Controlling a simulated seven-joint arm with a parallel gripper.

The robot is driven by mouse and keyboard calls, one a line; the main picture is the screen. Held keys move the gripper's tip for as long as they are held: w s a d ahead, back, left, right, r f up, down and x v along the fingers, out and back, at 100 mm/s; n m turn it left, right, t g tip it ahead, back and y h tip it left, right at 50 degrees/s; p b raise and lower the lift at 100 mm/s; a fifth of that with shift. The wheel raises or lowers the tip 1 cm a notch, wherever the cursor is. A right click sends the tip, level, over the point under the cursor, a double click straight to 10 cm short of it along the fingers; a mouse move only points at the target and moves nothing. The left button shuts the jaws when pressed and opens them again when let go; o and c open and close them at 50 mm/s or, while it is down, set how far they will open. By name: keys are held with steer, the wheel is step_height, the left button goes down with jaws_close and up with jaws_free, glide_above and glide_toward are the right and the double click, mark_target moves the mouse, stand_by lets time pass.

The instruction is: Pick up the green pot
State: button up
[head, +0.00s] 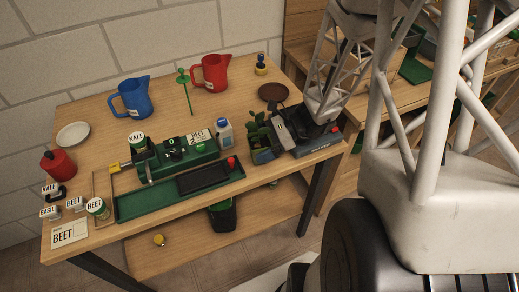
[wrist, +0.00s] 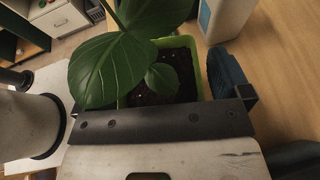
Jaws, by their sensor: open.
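The green pot (wrist: 197,60) holds dark soil and a broad-leaved plant (wrist: 120,60). The plant also shows near the table's right edge in the head view (head: 258,130), with the pot partly hidden by my gripper. My gripper (head: 268,150) is open and low at the pot. In the wrist view, one dark blue finger (wrist: 228,75) is beside the pot's right side. The other finger is hidden by the leaves. I cannot tell whether the fingers touch the pot.
A white-and-blue bottle (head: 225,134) stands close left of the plant. A green machine (head: 175,155) and a long green tray (head: 150,203) lie further left. A brown saucer (head: 273,92) is behind. Blue (head: 130,97) and red (head: 211,74) jugs stand at the back.

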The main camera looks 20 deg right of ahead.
steer(key=shift+c, duration=0.2)
stand_by(0.3)
steer(key=c, duration=1)
steer(key=shift+r, duration=0.1)
steer(key=shift+c, duration=0.2)
step_height(320, 180, up, 28)
stand_by(0.6)
